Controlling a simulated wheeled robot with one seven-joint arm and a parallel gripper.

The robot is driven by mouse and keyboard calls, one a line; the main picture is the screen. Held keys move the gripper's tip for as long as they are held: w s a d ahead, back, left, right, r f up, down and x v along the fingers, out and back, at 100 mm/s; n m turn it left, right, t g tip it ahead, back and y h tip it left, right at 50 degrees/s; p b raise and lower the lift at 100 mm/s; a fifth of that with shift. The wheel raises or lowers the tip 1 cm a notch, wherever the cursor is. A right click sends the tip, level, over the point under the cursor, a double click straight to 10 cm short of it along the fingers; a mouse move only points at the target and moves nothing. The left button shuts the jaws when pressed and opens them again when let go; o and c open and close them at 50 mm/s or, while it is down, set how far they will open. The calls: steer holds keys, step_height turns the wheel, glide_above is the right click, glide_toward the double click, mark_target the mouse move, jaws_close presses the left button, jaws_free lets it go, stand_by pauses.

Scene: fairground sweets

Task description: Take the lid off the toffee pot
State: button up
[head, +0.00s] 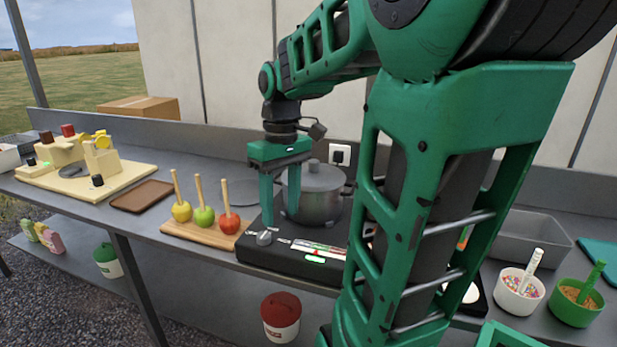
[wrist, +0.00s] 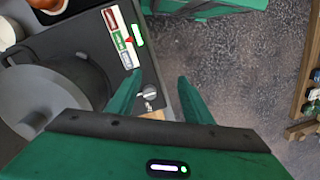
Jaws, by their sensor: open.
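The toffee pot (head: 318,203) is a grey pot standing on the black hob (head: 283,254), with its grey lid (head: 318,174) on top and a small knob in the lid's middle. My gripper (head: 279,228) hangs with its green fingers down, in front of and to the left of the pot in the head view. In the wrist view my gripper (wrist: 160,93) is open with nothing between its fingers. The pot's lid (wrist: 45,92) shows at the left there, partly hidden by my gripper's body. The hob's knob (wrist: 149,91) appears between the fingers, below them.
A wooden board with three toffee apples (head: 205,215) lies left of the hob, its sticks pointing up. A brown tray (head: 142,196) lies farther left. Bowls of sprinkles (head: 520,293) stand at the right. A wall socket (head: 340,155) is behind the pot. My arm hides part of the counter.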

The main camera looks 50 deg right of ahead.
steer(key=w+d+r+n, duration=0.4)
steer(key=w+n, duration=0.1)
steer(key=w, duration=0.2)
steer(key=n+t, duration=0.1)
steer(key=n, duration=0.8)
glide_toward(314, 161)
steer(key=shift+w+a+f+y, duration=0.15)
steer(key=shift+f+y, duration=0.25)
steer(key=shift+f, duration=1.3)
steer(key=shift+f, duration=0.1)
steer(key=shift+f, duration=0.1)
steer(key=shift+w+a+f, duration=0.1)
steer(key=shift+w+f, duration=0.05)
steer(key=shift+f, duration=2.3)
